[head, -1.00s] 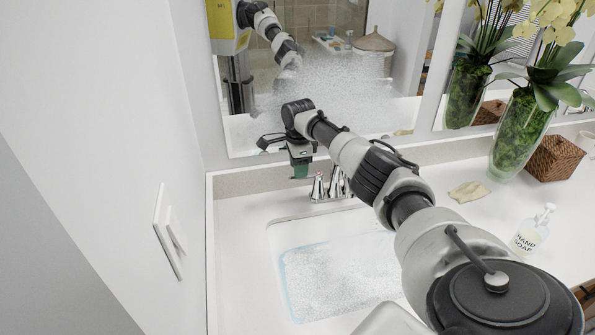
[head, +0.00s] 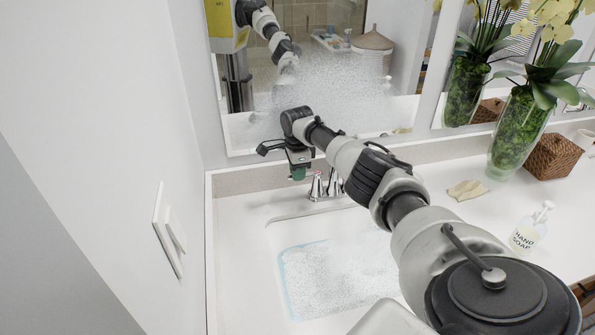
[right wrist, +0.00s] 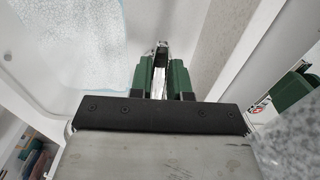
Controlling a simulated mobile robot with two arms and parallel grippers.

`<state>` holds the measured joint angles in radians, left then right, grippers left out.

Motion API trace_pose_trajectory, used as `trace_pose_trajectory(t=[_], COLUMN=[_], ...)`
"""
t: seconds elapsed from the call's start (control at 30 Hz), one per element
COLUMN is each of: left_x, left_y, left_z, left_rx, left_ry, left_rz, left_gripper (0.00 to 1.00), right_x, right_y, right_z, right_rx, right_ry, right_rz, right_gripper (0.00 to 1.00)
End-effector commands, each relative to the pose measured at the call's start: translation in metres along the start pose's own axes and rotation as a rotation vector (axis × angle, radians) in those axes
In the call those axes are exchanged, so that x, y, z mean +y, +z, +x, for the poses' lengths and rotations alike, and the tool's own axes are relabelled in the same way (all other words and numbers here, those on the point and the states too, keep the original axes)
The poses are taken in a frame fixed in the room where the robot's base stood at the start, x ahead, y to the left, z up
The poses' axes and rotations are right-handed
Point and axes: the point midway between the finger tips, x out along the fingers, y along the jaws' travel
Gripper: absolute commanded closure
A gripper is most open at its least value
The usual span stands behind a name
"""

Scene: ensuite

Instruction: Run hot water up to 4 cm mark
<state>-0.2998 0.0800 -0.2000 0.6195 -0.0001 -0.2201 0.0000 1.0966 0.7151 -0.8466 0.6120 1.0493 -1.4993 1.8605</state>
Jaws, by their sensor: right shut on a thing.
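The white sink (head: 285,225) has a pale, speckled, blue-edged patch (head: 335,275) in its basin that looks like water. No 4 cm mark can be made out. The chrome faucet (head: 334,184) stands at the sink's back edge; a small red spot shows at its left handle (head: 316,186). My right gripper (head: 298,174) is at the faucet's left side, green fingers pointing down. In the right wrist view its fingers (right wrist: 160,78) are closed around a narrow chrome piece (right wrist: 158,82), apparently the faucet handle. My left gripper is not in view.
A wall with a switch plate (head: 167,230) is close on the left. The mirror (head: 340,100) behind the faucet is fogged low down. A hand soap bottle (head: 530,230), a folded cloth (head: 468,190), a glass vase (head: 517,135) and a wicker box (head: 553,157) stand on the right counter.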

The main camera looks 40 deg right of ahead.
Motion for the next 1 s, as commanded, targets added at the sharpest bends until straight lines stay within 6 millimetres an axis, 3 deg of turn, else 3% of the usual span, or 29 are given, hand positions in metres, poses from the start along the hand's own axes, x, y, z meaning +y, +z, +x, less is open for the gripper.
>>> trace_pose_trajectory(t=[0.13, 0.43, 0.6, 0.93, 0.97, 1.0], left_x=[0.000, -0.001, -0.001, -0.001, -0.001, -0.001], left_y=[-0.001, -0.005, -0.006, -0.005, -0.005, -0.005], left_z=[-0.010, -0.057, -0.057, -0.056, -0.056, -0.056], left_rx=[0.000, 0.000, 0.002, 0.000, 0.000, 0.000], left_ry=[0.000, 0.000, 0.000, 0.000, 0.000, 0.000], left_rz=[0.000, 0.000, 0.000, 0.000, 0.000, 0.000], left_gripper=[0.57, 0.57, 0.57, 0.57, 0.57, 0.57], right_x=[0.001, 0.014, 0.013, 0.013, 0.013, 0.013], right_y=[0.000, -0.001, -0.001, -0.001, -0.001, -0.001], right_z=[-0.004, -0.007, -0.001, -0.001, -0.001, -0.001], right_rx=[0.000, -0.001, -0.002, 0.000, 0.000, -0.001], right_ry=[0.001, 0.003, -0.002, -0.001, -0.001, -0.001], right_rz=[-0.021, -0.214, -0.321, -0.337, -0.337, -0.336], right_gripper=[1.00, 1.00, 1.00, 1.00, 0.80, 0.74])
